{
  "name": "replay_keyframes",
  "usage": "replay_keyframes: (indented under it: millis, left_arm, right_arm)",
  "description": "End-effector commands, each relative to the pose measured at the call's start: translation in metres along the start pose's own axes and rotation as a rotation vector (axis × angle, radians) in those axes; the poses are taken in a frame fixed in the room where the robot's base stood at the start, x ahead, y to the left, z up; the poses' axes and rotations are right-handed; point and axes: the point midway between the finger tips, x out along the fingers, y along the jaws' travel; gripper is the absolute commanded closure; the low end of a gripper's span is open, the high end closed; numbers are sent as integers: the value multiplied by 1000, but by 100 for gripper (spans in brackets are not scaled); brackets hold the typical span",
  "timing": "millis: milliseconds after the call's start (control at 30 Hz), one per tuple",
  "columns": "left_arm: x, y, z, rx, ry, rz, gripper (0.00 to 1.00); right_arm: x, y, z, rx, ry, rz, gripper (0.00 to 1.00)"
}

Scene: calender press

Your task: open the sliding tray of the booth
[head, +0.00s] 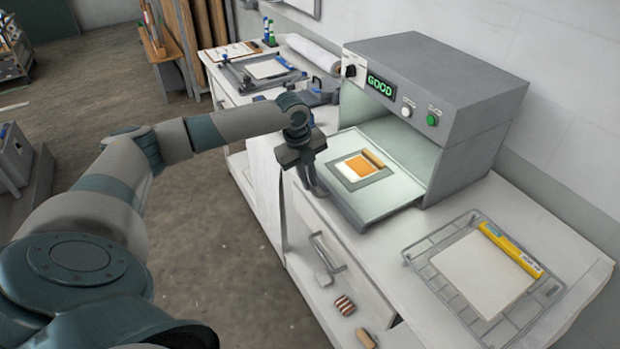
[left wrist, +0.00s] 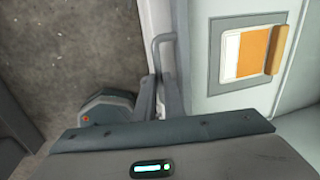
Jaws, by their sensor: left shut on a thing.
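The booth (head: 437,85) is a grey box with a lit "GOOD" display. Its pale sliding tray (head: 366,207) stands out of the front opening, and it shows at the right in the left wrist view (left wrist: 200,60). On the tray lies a grey frame with an orange and white sheet and a tan bar (head: 373,158). My left gripper (head: 312,184) is at the tray's front edge. In the left wrist view its fingers (left wrist: 160,92) are shut on the tray's grey handle (left wrist: 162,42). The fingers partly hide the handle. My right gripper is out of view.
A wire rack (head: 412,262) with a white sheet and yellow box stands on the bench at the right. A drawer handle (head: 327,252) and small items are below the tray. A clipboard and other tools lie behind. Open floor (head: 215,220) lies left of the bench.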

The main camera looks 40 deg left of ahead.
Motion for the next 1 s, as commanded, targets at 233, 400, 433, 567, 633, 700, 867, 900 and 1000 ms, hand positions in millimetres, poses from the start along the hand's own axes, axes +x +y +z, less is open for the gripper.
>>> replay_keyframes:
  millis: [233, 400, 433, 567, 633, 700, 867, 900, 1000]
  left_arm:
    - [-1, 0, 1, 0, -2, -1, 72]
    - [-1, 0, 0, 0, -1, -1, 72]
    - [-1, 0, 0, 0, -1, -1, 72]
    - [-5, -1, 0, 0, -1, -2, 72]
    - [-9, 0, 1, 0, -1, -2, 72]
    - [-16, 0, 1, 0, -2, -2, 72]
    - [-38, -1, 1, 1, -2, -4, 72]
    - [-46, -1, 1, 1, -3, -5, 72]
    - [-65, -1, 1, 0, -3, -5, 72]
  right_arm:
    - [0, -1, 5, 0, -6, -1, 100]
    - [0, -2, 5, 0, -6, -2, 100]
    - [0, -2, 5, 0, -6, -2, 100]
    - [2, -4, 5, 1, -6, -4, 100]
    - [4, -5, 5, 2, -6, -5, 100]
    - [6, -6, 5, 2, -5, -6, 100]
    - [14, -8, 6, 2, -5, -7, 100]
    - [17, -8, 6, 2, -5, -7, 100]
    - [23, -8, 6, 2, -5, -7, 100]
